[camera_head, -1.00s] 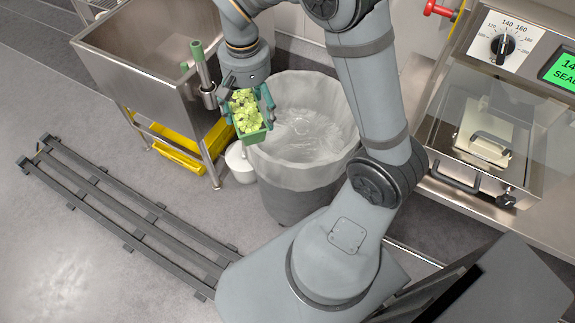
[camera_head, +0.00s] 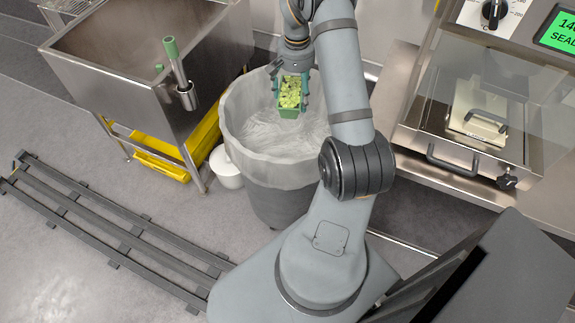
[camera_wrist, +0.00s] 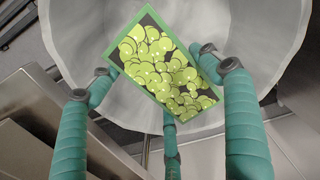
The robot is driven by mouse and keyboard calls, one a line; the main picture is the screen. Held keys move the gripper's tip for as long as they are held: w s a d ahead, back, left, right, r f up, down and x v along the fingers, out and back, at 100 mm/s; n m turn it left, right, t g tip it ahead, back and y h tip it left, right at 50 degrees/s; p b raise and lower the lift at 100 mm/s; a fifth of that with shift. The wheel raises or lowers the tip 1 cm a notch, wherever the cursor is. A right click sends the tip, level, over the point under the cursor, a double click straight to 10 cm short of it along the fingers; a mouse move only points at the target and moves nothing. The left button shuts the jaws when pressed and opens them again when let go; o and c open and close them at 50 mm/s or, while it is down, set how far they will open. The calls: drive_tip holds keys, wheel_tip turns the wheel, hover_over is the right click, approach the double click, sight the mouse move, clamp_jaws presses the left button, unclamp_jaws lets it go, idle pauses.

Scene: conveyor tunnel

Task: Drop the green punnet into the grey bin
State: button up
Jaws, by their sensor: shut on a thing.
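The green punnet (camera_head: 289,112) holds light green grapes. My gripper (camera_head: 291,92) is shut on it, with teal fingers at its sides. The punnet appears over the open mouth of the grey bin (camera_head: 279,205), which has a pale translucent liner (camera_head: 245,139). In the wrist view the punnet (camera_wrist: 158,68) sits tilted between the fingers of my gripper (camera_wrist: 160,85), with the bin liner (camera_wrist: 75,35) behind it. How high the punnet is above the rim cannot be told exactly.
A steel sink (camera_head: 120,80) with a green-handled lever stands left of the bin. A white pot (camera_head: 226,168) and a yellow tray (camera_head: 163,165) are near its legs. A sealing machine (camera_head: 465,110) stands at the right. Dark rails (camera_head: 110,215) lie on the floor.

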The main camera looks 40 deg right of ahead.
wheel_tip(320, 180, down, 4)
drive_tip(key=shift+f+b, duration=0.1)
drive_tip(key=shift+b, duration=1.1)
drive_tip(key=o, duration=1.4)
drive_tip(key=shift+o, duration=0.2)
wheel_tip(320, 180, up, 12)
drive_tip(key=shift+r, duration=0.1)
